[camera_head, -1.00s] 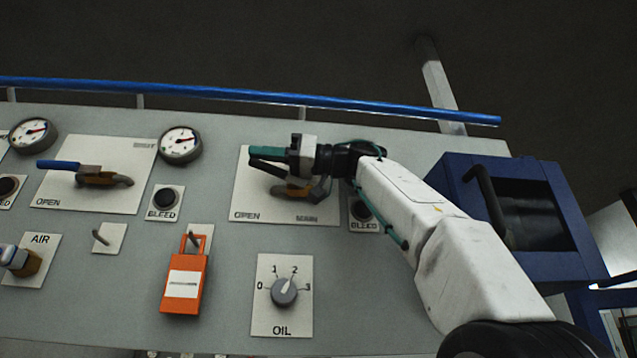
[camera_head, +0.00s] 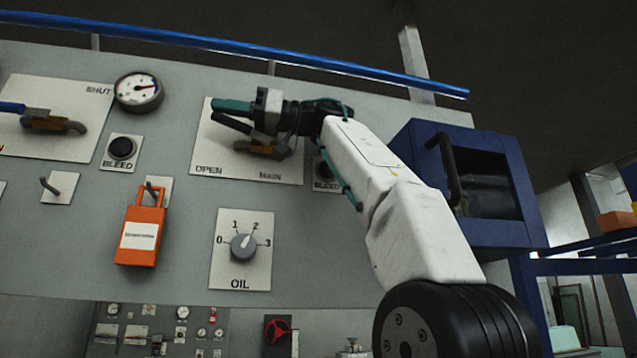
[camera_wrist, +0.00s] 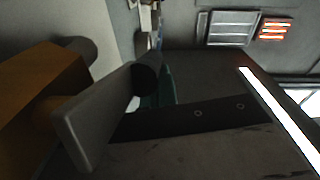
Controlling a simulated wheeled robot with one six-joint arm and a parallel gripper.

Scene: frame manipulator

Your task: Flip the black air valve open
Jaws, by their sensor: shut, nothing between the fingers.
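The black-handled valve (camera_head: 230,123) sits on a white plate (camera_head: 285,170) marked OPEN at lower left and MAIN at lower right. Its handle points left and slightly up from a brass body (camera_head: 250,148). My gripper (camera_head: 232,105) is shut, with its teal fingers lying along the upper side of the handle, very close to it. I cannot tell whether they touch. My arm hides the plate's upper right. In the wrist view, the brass body (camera_wrist: 40,85) and grey lever (camera_wrist: 95,115) are close up, and a teal finger (camera_wrist: 157,95) shows partly behind the black handle end (camera_wrist: 147,78).
A blue-handled valve (camera_head: 50,123), a gauge (camera_head: 138,91) and a bleed button (camera_head: 121,148) are to the left. An orange padlock (camera_head: 140,235) and an oil dial (camera_head: 243,246) are below. A blue rail (camera_head: 240,50) runs above, and a blue box (camera_head: 470,185) stands right.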

